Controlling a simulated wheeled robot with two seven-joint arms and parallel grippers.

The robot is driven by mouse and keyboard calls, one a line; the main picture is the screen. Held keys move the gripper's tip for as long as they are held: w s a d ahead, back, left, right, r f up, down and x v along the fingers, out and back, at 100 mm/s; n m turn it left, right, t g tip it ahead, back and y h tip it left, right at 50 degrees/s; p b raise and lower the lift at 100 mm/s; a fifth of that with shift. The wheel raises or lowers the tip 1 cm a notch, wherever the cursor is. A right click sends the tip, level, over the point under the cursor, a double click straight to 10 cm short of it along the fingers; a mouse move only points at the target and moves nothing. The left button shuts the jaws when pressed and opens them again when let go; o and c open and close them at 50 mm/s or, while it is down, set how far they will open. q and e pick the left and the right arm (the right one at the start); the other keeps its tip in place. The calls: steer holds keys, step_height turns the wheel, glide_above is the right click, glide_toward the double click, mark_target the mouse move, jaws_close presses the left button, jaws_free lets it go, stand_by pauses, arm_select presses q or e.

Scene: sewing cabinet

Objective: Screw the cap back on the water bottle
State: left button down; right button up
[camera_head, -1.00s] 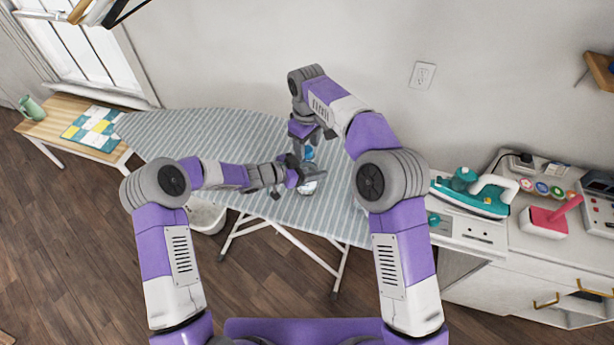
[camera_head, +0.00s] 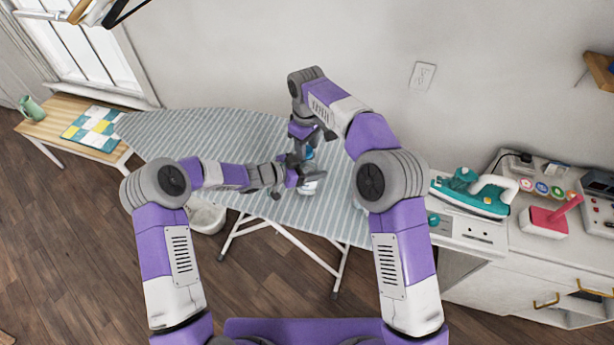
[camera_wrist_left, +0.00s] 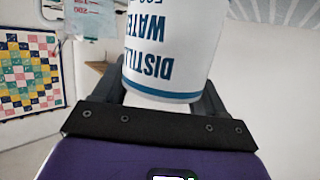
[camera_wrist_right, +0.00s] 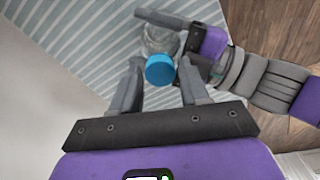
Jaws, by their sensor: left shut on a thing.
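The water bottle (camera_head: 308,186) stands above the striped ironing board, its body between the fingers of my left gripper (camera_head: 306,178). In the left wrist view, its white "DISTILLED WATER" label (camera_wrist_left: 170,50) fills the space between the fingers. The blue cap (camera_wrist_right: 160,70) shows at the bottle's top in the right wrist view, with the clear bottle neck beyond it. Whether it is threaded on cannot be told. My right gripper (camera_wrist_right: 160,68) is open, with one finger on each side of the cap and visible gaps between.
The ironing board (camera_head: 210,135) is otherwise largely clear. A teal iron (camera_head: 470,192) and a pink-red object (camera_head: 550,217) stand on the white cabinet at right. A small wooden table (camera_head: 60,115) with a quilt piece and green mug (camera_head: 31,108) is at left.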

steer(key=shift+o, duration=1.3)
steer(key=shift+r, duration=0.15)
step_height(320, 180, up, 7)
steer(key=shift+r, duration=0.15)
arm_select(q)
jaws_free()
steer(key=v, duration=0.7)
steer(key=shift+a, duration=0.2)
steer(key=shift+s, duration=0.15)
